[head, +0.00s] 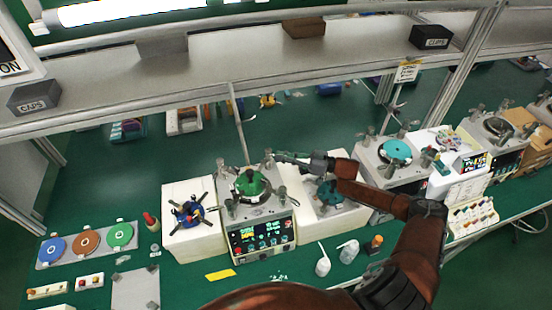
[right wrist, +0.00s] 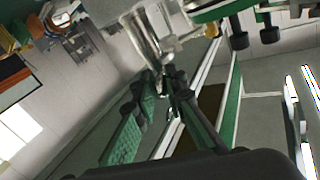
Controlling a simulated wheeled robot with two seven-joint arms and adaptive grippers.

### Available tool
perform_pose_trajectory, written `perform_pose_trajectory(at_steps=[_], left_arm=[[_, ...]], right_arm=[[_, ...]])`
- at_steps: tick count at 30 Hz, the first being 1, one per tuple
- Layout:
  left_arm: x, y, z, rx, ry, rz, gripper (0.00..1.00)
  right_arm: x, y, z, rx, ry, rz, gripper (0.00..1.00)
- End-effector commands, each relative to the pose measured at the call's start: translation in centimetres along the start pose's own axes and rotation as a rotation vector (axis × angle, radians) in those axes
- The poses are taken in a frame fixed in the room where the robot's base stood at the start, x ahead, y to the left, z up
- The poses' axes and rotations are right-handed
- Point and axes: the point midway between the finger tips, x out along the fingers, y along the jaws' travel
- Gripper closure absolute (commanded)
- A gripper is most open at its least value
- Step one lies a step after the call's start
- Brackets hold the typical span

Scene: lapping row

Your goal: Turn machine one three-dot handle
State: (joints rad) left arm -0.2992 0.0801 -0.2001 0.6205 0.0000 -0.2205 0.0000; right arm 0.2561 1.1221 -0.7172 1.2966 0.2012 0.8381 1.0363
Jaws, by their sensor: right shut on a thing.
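A machine with a green round top (head: 250,185) and a lit display panel (head: 262,235) stands at the centre of the head view. Small metal handles stand around its top, and I cannot make out dots on them. My right gripper (head: 279,157) reaches from the right to the machine's back right corner. It is shut on a metal handle (head: 268,157) there. In the right wrist view, the gripper (right wrist: 163,98) has its green-padded fingers close about the lower end of a metal piece (right wrist: 142,40). My left gripper is not in view.
A white unit with a blue spider-like top (head: 188,215) stands left of the machine. A teal-topped machine (head: 396,152) stands to the right. White bottles (head: 323,262) stand in front. A shelf (head: 240,75) runs above the bench. Coloured discs (head: 86,241) lie at left.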

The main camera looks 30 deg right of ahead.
Motion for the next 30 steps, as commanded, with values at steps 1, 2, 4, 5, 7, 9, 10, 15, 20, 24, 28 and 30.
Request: perform_pose_trajectory(at_steps=[1,2,4,5,7,9,10,15,20,24,28,30], left_arm=[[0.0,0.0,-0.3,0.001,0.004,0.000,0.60],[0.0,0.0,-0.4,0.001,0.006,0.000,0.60],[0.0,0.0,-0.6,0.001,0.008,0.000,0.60],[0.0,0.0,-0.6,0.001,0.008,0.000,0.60],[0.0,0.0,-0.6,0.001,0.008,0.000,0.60],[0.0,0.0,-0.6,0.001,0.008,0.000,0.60],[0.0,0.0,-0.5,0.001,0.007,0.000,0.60],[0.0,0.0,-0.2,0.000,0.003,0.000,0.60],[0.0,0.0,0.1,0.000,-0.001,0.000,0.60],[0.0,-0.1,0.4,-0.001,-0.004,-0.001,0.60],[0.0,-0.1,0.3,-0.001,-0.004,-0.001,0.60],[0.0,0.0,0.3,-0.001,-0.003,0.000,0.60]], right_arm=[[-0.1,0.1,0.0,0.000,-0.001,0.002,1.00],[-0.1,0.1,0.0,0.000,-0.001,0.002,1.00],[-0.1,0.1,0.0,0.000,-0.001,0.002,1.00],[0.0,0.1,0.0,0.000,-0.001,0.002,1.00],[0.0,0.1,0.0,0.000,-0.001,0.002,1.00],[0.0,0.1,0.0,0.000,-0.001,0.002,0.87],[0.0,0.1,0.0,0.000,-0.001,0.002,0.85],[0.1,0.1,0.0,-0.001,-0.001,0.001,0.73],[0.1,0.0,0.0,-0.001,-0.001,0.000,0.71],[0.1,0.0,-0.1,-0.001,-0.001,0.000,0.71],[0.1,-0.2,-0.9,-0.002,-0.001,-0.001,0.71],[0.1,-0.3,-1.9,-0.003,-0.001,-0.001,0.71]])
